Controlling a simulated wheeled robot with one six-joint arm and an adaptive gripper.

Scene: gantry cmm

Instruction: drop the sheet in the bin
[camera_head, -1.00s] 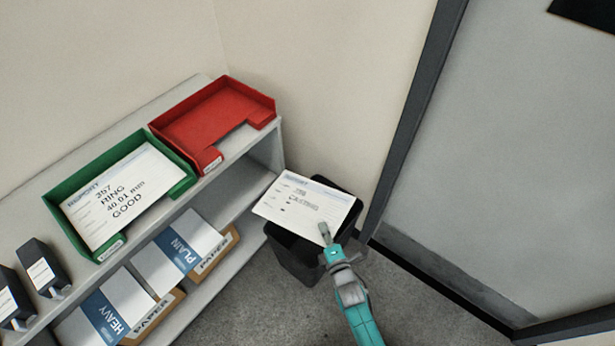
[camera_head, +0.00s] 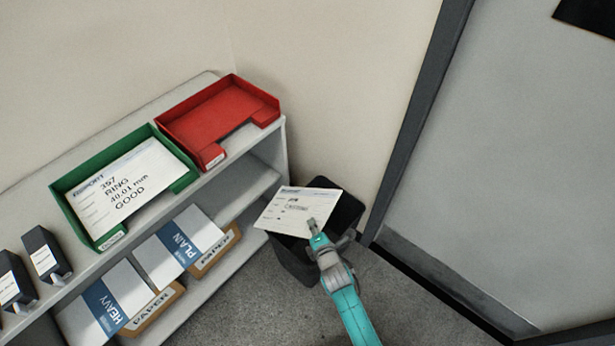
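A white report sheet (camera_head: 290,211) with printed lines is over the mouth of the black bin (camera_head: 346,212), covering its left part. My gripper (camera_head: 314,228) reaches in from the lower right, with its tip at the sheet's lower right edge. It looks shut on the sheet there, though the fingers are small and partly hidden. The bin stands on the floor between the shelf and the door frame. Its right inner side is visible and dark.
A shelf (camera_head: 215,180) on the left carries an empty red tray (camera_head: 215,115) and a green tray (camera_head: 75,210) holding another report sheet (camera_head: 128,190). Paper packs (camera_head: 178,243) lie on the lower shelf. A grey door (camera_head: 500,170) stands right; grey floor (camera_head: 240,315) is clear in front.

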